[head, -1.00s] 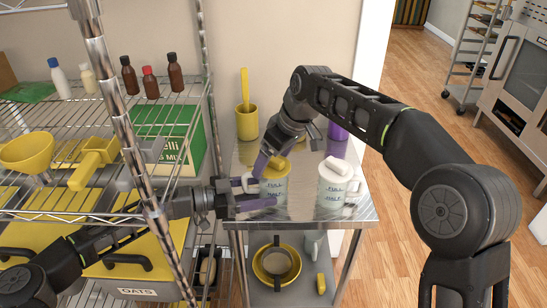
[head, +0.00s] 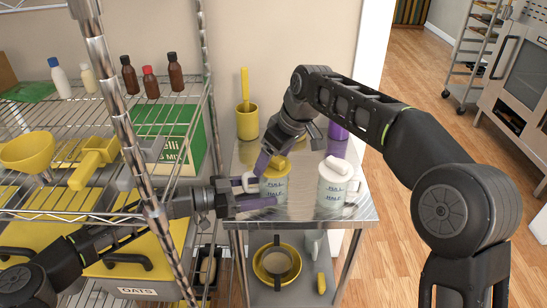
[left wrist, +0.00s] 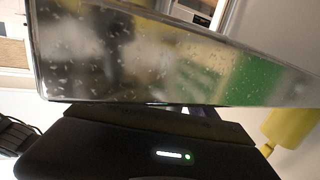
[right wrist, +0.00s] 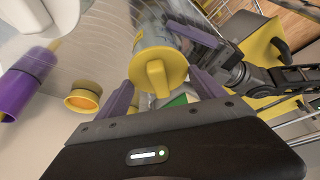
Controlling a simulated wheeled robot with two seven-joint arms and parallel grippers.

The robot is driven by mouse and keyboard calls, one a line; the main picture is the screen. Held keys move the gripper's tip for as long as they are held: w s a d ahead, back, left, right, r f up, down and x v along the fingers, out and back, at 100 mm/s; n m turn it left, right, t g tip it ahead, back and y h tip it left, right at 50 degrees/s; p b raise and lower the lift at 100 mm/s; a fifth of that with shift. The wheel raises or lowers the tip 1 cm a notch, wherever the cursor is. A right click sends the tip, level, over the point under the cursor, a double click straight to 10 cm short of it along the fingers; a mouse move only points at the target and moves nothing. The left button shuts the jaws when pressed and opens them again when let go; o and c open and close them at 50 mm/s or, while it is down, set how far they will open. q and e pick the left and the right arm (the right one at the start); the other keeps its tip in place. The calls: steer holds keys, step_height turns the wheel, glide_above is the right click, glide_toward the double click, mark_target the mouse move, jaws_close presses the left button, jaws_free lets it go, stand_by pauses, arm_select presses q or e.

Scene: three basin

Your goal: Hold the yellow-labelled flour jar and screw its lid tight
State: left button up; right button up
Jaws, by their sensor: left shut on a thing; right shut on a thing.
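My left gripper (head: 256,194) comes in from the left, low, and is shut on the jar body. My right gripper (head: 268,160) reaches down from above and is shut on the yellow lid; the right wrist view shows the lid's raised grip (right wrist: 157,76) between its purple fingers. The left wrist view does not show the jar.
A wire rack (head: 205,60) borders the left. The steel table's (head: 360,212) front right corner is bare.

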stand_by(0.4)
steer(key=m+h, duration=0.1)
steer(key=m, duration=0.3)
steer(key=shift+s+a+t, duration=0.1)
steer(key=shift+t, duration=0.3)
steer(key=shift+m+t+h, duration=0.3)
steer(key=shift+m+h, duration=0.2)
steer(key=shift+m, duration=0.5)
steer(key=m+h, duration=0.1)
steer(key=m, duration=0.1)
steer(key=shift+m, duration=0.3)
steer(key=m+h, duration=0.1)
steer(key=m, duration=0.2)
